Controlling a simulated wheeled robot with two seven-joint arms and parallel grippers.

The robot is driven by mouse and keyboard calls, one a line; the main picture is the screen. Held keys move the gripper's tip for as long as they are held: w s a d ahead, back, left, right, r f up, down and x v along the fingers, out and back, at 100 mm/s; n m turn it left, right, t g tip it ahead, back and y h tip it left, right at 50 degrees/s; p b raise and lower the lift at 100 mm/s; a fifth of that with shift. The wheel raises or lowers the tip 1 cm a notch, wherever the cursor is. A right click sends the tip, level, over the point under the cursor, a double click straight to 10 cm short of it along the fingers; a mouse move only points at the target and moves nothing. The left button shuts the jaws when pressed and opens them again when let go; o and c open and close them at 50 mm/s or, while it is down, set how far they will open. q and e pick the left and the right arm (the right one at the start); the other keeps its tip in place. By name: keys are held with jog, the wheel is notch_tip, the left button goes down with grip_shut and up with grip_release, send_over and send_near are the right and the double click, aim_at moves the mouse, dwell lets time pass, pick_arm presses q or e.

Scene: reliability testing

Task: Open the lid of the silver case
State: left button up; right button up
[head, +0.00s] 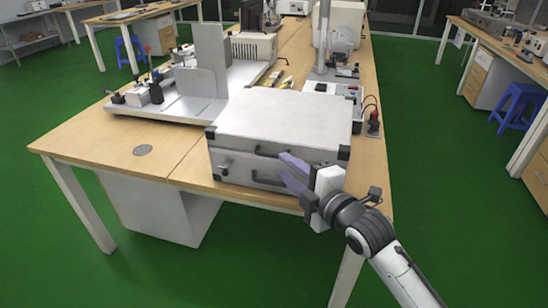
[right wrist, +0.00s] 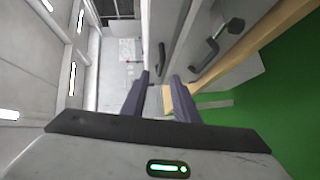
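The silver case (head: 275,120) lies flat and closed on the wooden table, with black corner pieces. Its front has a dark handle on the lid edge (head: 264,153) and a second dark handle lower down (head: 262,180). In the right wrist view, the case (right wrist: 172,25) stands sideways, with a dark handle (right wrist: 207,55) to the right of the fingers. My right gripper (head: 282,166) is at the right part of the case front, its two purple fingers apart and nothing seen between them. It also shows in the right wrist view (right wrist: 160,77). Contact with the case cannot be told. My left gripper is out of view.
A white bench device with an upright plate (head: 210,60) stands left of the case. A white instrument (head: 337,40) is behind it, and a small red-and-black item (head: 373,122) is close to its right. The table (head: 90,150) is clear at front left.

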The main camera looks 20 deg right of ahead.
jog(key=x, duration=0.6)
jog(key=shift+w, duration=0.35)
jog(key=shift+a, duration=0.1)
grip_shut()
jog(key=shift+f, duration=0.1)
dwell(0.9)
